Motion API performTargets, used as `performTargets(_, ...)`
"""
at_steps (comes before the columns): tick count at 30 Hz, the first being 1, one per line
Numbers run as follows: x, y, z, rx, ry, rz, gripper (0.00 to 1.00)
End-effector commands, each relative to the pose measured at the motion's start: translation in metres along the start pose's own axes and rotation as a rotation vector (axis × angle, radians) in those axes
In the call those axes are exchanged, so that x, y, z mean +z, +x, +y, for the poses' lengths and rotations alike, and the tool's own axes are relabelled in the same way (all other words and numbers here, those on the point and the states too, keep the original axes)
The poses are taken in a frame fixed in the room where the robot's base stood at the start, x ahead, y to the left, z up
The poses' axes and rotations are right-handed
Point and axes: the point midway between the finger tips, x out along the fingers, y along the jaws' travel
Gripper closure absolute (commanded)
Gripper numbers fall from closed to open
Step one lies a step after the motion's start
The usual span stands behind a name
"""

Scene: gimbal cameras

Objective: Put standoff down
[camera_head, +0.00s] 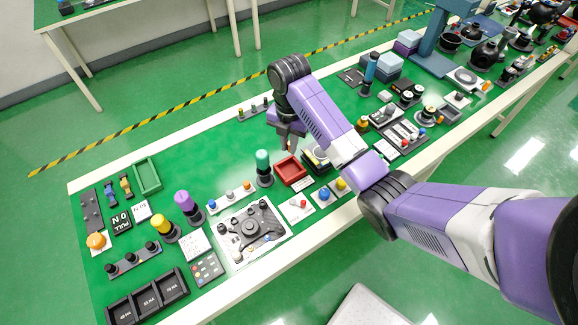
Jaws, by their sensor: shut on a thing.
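My gripper (290,136) hangs over the middle of the green bench (214,150), pointing down behind the red tray (291,171). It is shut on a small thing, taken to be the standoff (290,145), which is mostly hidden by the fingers. The held thing's shape is too small to make out. I cannot tell whether its lower end touches the bench or hangs above it.
A teal-topped post (263,165) stands left of the gripper. Bare green surface lies left of the gripper.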

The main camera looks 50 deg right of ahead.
Motion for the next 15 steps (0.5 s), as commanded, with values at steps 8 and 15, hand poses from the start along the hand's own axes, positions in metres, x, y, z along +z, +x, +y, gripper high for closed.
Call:
performTargets(8,0.000,0.056,-0.001,-0.004,0.001,0.002,1.00)
performTargets(15,0.000,0.077,0.000,-0.002,0.001,0.001,1.00)
